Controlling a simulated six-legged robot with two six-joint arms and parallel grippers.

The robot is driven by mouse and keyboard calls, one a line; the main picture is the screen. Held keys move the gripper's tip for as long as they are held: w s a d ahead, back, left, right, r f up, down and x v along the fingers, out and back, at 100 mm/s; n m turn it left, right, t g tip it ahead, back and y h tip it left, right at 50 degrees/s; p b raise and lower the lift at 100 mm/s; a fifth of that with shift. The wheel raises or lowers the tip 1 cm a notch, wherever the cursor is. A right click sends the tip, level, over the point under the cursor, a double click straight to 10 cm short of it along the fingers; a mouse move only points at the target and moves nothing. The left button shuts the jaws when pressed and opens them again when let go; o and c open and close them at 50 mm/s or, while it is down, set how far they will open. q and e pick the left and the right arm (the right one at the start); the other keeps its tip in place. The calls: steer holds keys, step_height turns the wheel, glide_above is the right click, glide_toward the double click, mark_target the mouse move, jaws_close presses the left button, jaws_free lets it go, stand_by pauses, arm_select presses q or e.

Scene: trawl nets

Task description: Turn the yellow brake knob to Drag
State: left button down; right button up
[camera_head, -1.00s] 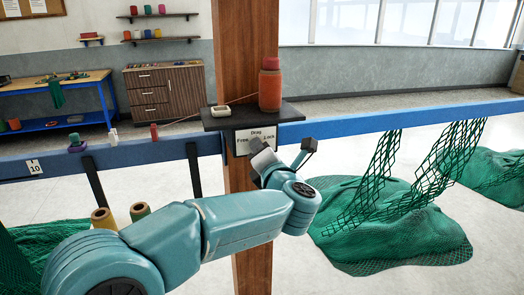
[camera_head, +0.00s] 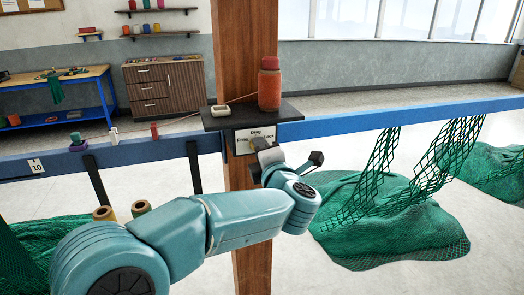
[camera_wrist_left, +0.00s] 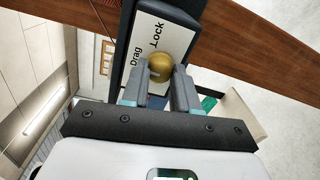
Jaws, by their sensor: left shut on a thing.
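The round yellow brake knob (camera_wrist_left: 159,68) sits on a white label plate (camera_wrist_left: 148,40) in the left wrist view, where the words Drag and Lock can be read. The plate also shows in the head view (camera_head: 241,137), on the wooden post under a dark shelf, with Free, Drag and Lock on it. My left gripper (camera_head: 259,148) is at the plate. Its two fingers (camera_wrist_left: 162,84) are shut on the knob, one on each side. The fingers hide the knob in the head view, and I cannot tell which word it points to.
A blue rail (camera_head: 390,118) crosses behind the gripper on both sides of the post (camera_head: 246,60). Green netting (camera_head: 390,225) hangs at the right.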

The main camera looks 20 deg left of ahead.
arm_select(q)
steer(key=shift+a, duration=0.1)
steer(key=c, duration=0.8)
jaws_free()
steer(key=shift+c, duration=0.2)
steer(key=shift+a, duration=0.1)
steer(key=b+v, duration=0.4)
steer(key=v, duration=1.2)
